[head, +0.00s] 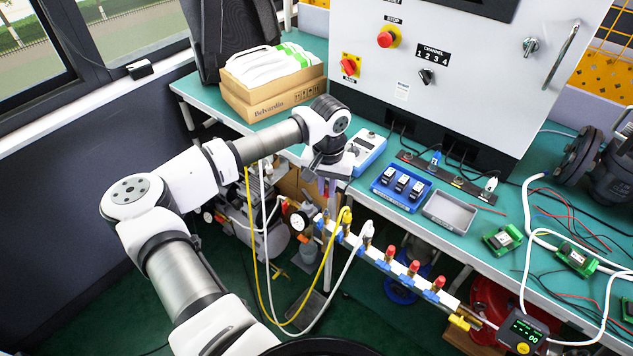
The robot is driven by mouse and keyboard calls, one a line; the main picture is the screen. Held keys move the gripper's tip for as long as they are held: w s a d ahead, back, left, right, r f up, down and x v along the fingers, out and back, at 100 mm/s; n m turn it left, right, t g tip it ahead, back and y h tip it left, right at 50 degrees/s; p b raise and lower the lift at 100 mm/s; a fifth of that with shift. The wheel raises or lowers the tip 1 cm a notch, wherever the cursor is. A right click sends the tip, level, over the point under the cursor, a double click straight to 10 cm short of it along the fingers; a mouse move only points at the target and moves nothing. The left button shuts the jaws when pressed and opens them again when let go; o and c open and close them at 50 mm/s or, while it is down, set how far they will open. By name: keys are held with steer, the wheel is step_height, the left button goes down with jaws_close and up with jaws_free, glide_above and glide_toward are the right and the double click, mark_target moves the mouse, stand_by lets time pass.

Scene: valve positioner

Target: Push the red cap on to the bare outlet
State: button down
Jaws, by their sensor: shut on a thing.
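My gripper (326,193) points down over the left end of the white manifold rail (452,302). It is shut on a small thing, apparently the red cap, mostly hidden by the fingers. The outlet at that end (319,222) has a blue collar and lies just under the fingertips; its top is hidden, so I cannot tell whether cap and outlet touch. A yellow hose plug (346,215) and a white hose plug (367,230) sit on the following outlets. Red caps (391,251) (414,267) (438,283) stand on the other three outlets.
A gauge (298,221) stands left of the rail. Yellow (326,270) and white hoses (345,275) loop below it. The green bench (440,235) behind holds a blue tray (401,188), a grey tray (449,212) and a blue meter (366,150). A display box (522,331) is at the right.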

steer(key=b, duration=0.2)
glide_above(326, 213)
steer(key=shift+w+f, duration=0.1)
steer(key=shift+f, duration=2.65)
steer(key=shift+f+b, duration=0.2)
steer(key=shift+b, duration=1.1)
steer(key=shift+f+b, duration=0.6)
steer(key=c, duration=1.4)
jaws_free()
steer(key=shift+o, duration=0.2)
